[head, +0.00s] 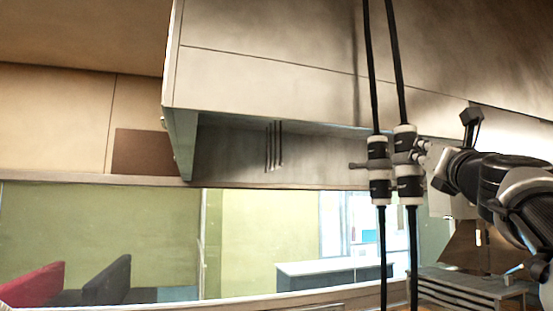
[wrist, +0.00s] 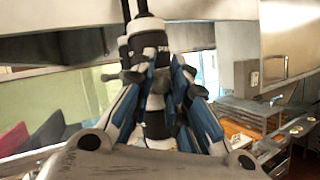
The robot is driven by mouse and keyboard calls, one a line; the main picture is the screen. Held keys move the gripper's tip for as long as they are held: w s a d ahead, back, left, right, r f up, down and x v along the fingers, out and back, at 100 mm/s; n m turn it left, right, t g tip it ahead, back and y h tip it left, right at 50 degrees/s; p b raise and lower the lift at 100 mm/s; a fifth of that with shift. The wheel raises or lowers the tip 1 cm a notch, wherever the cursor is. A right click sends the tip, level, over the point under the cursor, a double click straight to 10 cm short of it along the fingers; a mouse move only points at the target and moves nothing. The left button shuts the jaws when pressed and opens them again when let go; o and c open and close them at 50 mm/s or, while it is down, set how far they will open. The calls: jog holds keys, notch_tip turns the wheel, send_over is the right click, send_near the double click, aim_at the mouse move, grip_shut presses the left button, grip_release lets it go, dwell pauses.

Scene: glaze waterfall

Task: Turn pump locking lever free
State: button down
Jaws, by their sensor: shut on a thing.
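Two black hoses hang side by side in the head view. Each runs through a black and white coupling, the left one (head: 379,168) and the right one (head: 407,165). A grey locking lever (head: 360,165) sticks out to the left at mid-height of the left coupling. My gripper (head: 424,156) comes from the right and meets the right coupling at mid-height. In the wrist view the blue-padded fingers of my gripper (wrist: 160,76) close around the middle of a coupling (wrist: 150,45), where its lever sits. The fingers mostly hide the gripped lever.
An overhead cabinet (head: 270,70) spans the space behind the hoses. Several thin dark rods (head: 273,147) hang under it. Below is a wide window opening with a red chair (head: 35,285) and a dark chair (head: 108,282) beyond. A slatted rack (head: 470,287) stands at lower right.

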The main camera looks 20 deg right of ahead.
dwell(0.4)
jog(key=c, duration=1.5)
grip_release()
jog(key=shift+d, duration=0.1)
notch_tip(320, 180, up, 9)
jog(key=shift+f, duration=0.15)
jog(key=shift+r, duration=0.55)
jog(key=shift+s, duration=0.1)
